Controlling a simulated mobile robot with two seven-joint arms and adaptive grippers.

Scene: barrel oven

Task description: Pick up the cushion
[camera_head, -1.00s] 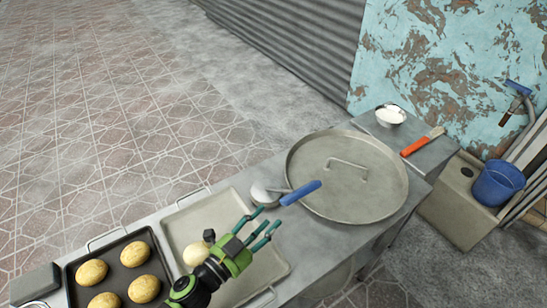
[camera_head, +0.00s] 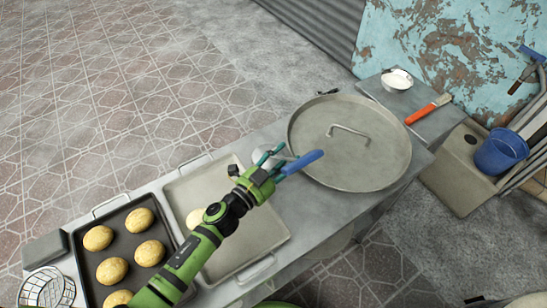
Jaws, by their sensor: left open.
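No thing is plainly recognisable as a cushion; I cannot tell whether the grey block (camera_head: 45,248) at the left end of the counter is one. My left gripper (camera_head: 278,161) is open, with its fingers at the near end of a blue handle (camera_head: 303,162). The handle belongs to a scoop-like tool whose pale round head (camera_head: 266,154) is partly hidden behind the fingers. I cannot tell whether the fingers touch it. My right gripper is not in view.
A large round lid (camera_head: 350,170) lies right of the blue handle. A pale tray (camera_head: 258,237) lies under my left arm, beside a dark tray (camera_head: 84,247) of several round buns. A wire basket (camera_head: 47,289), white bowl (camera_head: 397,80), orange-handled tool (camera_head: 420,114) and blue bucket (camera_head: 500,153) are around.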

